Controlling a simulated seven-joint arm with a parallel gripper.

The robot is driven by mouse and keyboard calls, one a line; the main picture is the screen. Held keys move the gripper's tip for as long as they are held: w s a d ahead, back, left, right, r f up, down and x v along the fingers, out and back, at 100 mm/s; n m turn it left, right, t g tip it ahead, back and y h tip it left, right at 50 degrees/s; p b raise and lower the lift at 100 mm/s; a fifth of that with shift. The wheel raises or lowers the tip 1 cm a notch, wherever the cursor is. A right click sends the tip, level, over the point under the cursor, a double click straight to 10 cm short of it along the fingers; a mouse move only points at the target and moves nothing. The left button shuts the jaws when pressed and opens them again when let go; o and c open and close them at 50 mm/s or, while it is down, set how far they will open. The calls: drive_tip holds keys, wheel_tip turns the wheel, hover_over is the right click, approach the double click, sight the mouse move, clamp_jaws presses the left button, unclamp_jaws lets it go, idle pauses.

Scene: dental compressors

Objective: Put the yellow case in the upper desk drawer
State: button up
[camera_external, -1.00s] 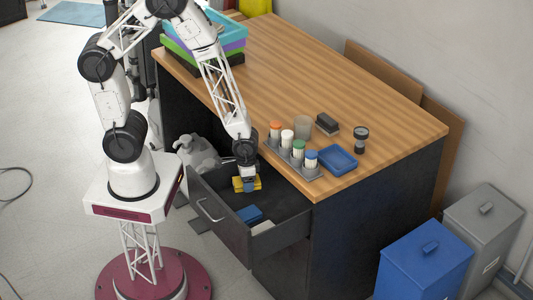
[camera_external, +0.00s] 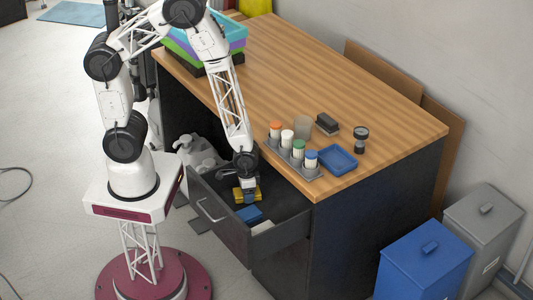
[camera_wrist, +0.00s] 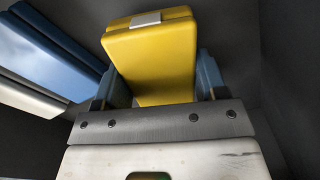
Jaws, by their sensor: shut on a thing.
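The yellow case (camera_external: 246,195) is inside the open upper drawer (camera_external: 223,223) of the desk, or just above its floor; I cannot tell if it touches the bottom. My gripper (camera_external: 248,187) points down into the drawer. In the wrist view my gripper (camera_wrist: 156,90) has a blue finger on each side of the yellow case (camera_wrist: 150,52) and is shut on it. The case has a pale clasp facing up in that view. A blue item (camera_external: 249,214) lies in the drawer near the case, and it also shows in the wrist view (camera_wrist: 45,50).
A white item (camera_external: 262,227) lies beside the blue one. On the desktop (camera_external: 340,90) stand a grey rack (camera_external: 293,163) of capped bottles, a blue tray (camera_external: 338,159), a cup and stacked coloured trays (camera_external: 205,45). Dark drawer walls surround my gripper closely.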

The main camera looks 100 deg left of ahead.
drive_tip(key=shift+f, duration=0.4)
drive_tip(key=shift+f, duration=0.15)
drive_tip(key=o, duration=1)
wheel_tip(320, 180, up, 12)
drive_tip(key=shift+r, duration=0.2)
idle(0.7)
